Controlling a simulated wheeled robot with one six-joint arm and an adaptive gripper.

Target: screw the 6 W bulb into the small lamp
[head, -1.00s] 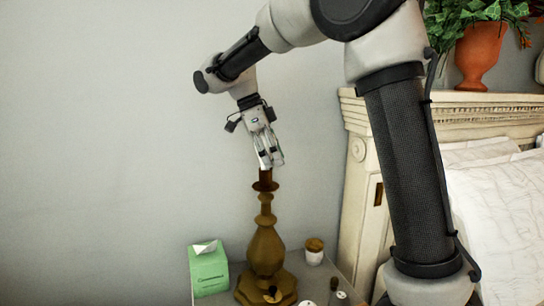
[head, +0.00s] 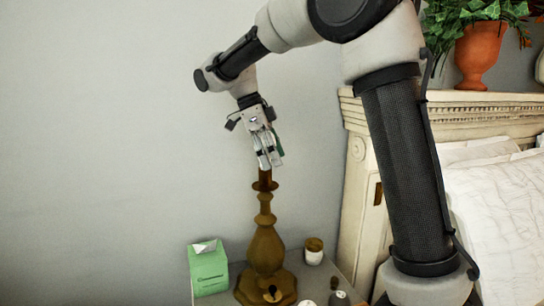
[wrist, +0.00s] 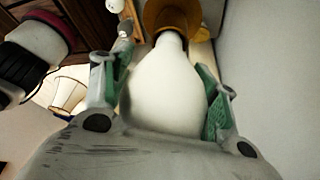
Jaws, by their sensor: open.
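The small lamp is a brass-brown turned stand (head: 265,248) on the bedside table, upright and without a shade. Its cup and socket also show at the top of the wrist view (wrist: 172,14). A white bulb (wrist: 165,88) stands with its narrow end at the socket; how far it is seated is hidden, and no wattage mark is readable. My gripper (head: 269,152) is above the lamp, pointing down. In the wrist view its green-padded fingers are open on either side of the bulb, with a gap visible at the right.
A green carton (head: 208,270) stands left of the lamp and a wooden-lidded white jar (head: 314,252) right of it. Small items (head: 338,298) lie at the table front. The bed's headboard (head: 358,150) is at right. A cream lampshade (wrist: 67,93) shows in the wrist view.

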